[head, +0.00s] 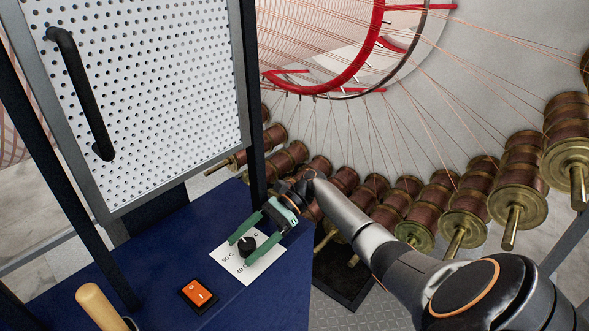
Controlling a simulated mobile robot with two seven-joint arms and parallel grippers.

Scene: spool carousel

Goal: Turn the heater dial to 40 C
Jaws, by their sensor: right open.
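The heater dial is a black knob (247,244) on a white plate (262,262) set on the blue cabinet top. The plate bears printed marks; "50 C" shows at its left and a "40" mark below the knob. Another mark is partly hidden by the gripper. My right gripper (249,229), with green fingers, comes in from the right over the plate. Its fingers are spread apart, one on the left side and one on the right side of the knob. I cannot tell whether they touch it. The pointing direction of the knob is unclear. My left gripper is not in view.
An orange rocker switch (198,293) sits left of the plate. A wooden handle (101,305) stands at the lower left. A perforated white door (150,95) with a black handle (80,95) rises behind. Copper spools (430,205) and a red ring (355,70) fill the right side.

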